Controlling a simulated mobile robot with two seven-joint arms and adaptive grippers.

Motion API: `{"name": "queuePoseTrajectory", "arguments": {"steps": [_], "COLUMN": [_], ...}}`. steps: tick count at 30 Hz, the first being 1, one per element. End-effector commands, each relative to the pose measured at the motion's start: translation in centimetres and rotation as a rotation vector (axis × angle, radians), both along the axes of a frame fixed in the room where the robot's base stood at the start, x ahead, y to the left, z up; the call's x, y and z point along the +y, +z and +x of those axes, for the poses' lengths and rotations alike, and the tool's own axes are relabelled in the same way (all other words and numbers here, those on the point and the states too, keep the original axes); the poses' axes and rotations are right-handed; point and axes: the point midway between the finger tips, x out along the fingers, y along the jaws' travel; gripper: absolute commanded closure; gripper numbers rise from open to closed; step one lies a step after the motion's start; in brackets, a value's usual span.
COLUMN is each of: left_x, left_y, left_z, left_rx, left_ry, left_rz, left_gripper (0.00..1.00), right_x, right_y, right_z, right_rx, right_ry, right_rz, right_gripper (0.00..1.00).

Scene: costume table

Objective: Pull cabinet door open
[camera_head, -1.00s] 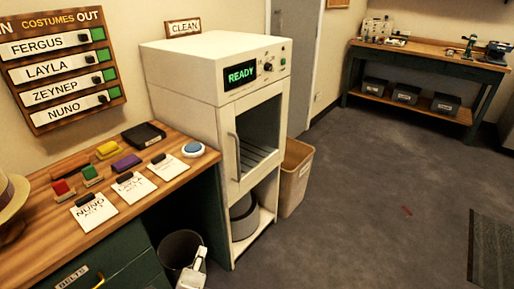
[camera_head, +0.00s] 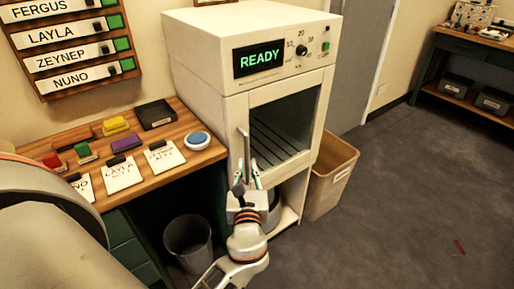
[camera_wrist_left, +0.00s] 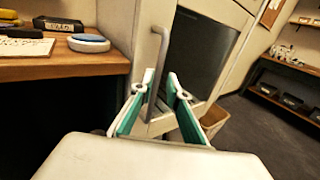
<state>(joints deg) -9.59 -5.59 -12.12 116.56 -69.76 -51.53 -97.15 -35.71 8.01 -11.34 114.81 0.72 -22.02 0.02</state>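The white cabinet (camera_head: 242,40) has a door with a dark window (camera_head: 283,125), and the door looks shut. Its vertical bar handle (camera_head: 244,150) is on the door's left edge. My left gripper (camera_head: 247,178) is at the handle's lower part, fingers pointing toward the door. In the left wrist view, the handle (camera_wrist_left: 160,65) stands between the two spread green-lined fingers of the left gripper (camera_wrist_left: 161,88). A gap shows around the bar; contact cannot be made out. My right gripper is not in view.
A wooden counter (camera_head: 188,167) with cards, coloured blocks and a blue button (camera_head: 197,140) is left of the cabinet. A dark bin (camera_head: 188,240) stands below, near my left arm. A tan bin (camera_head: 330,175) is right of the cabinet. Open floor lies to the right.

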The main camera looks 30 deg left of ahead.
Motion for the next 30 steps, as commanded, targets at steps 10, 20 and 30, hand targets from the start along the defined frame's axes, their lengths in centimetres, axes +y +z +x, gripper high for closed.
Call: {"name": "queuePoseTrajectory", "arguments": {"steps": [10,20,30], "left_x": [2.8,4.1,4.1], "left_y": [0.1,0.0,0.0], "left_z": [4.2,6.1,6.1], "left_rx": [-0.002,-0.001,-0.001], "left_ry": [-0.001,-0.001,-0.001], "left_rz": [-0.001,-0.003,-0.004], "left_gripper": [0.84,0.84,1.0], "right_x": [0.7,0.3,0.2], "right_y": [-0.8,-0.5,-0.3], "right_z": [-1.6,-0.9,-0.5], "right_rx": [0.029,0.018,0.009], "right_ry": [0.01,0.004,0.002], "right_rz": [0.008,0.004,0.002], "right_gripper": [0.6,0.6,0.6]}}
